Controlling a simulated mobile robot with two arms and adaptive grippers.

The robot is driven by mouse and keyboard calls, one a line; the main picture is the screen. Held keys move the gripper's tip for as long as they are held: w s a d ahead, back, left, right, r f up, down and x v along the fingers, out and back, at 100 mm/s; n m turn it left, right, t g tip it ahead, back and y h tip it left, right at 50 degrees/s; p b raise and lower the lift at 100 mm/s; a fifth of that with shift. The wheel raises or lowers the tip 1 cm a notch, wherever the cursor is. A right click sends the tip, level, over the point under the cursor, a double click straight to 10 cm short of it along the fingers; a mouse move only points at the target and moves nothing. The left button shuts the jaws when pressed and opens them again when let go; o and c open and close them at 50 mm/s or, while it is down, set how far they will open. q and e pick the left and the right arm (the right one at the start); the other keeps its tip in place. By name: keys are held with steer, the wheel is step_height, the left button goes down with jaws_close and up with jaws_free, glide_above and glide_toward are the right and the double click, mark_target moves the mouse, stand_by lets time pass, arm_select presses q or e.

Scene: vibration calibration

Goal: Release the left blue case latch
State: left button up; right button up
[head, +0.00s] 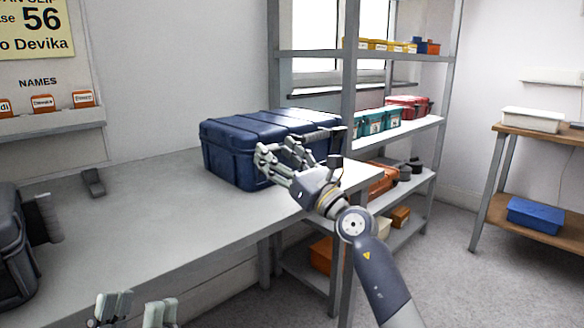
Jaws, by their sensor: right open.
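The blue case (222,158) sits closed on the grey bench, near its far right end. My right gripper (281,157) is open at the case's front right side, its fingers overlapping the case in the head view. I cannot tell whether they touch it. The left latch is not clear at this size, and the hand and fingers hide part of the case front. My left gripper (136,308) is at the bottom edge of the view, its fingers apart and empty, far from the case.
The grey bench (150,215) is mostly bare in the middle. A dark case (12,250) stands at the left edge. A small dark grey object (93,182) lies near the wall. A metal shelf rack (349,75) with bins stands just behind and right of the blue case.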

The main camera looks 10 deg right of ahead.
steer(key=v, duration=1.1)
steer(key=shift+s+d+f, duration=0.2)
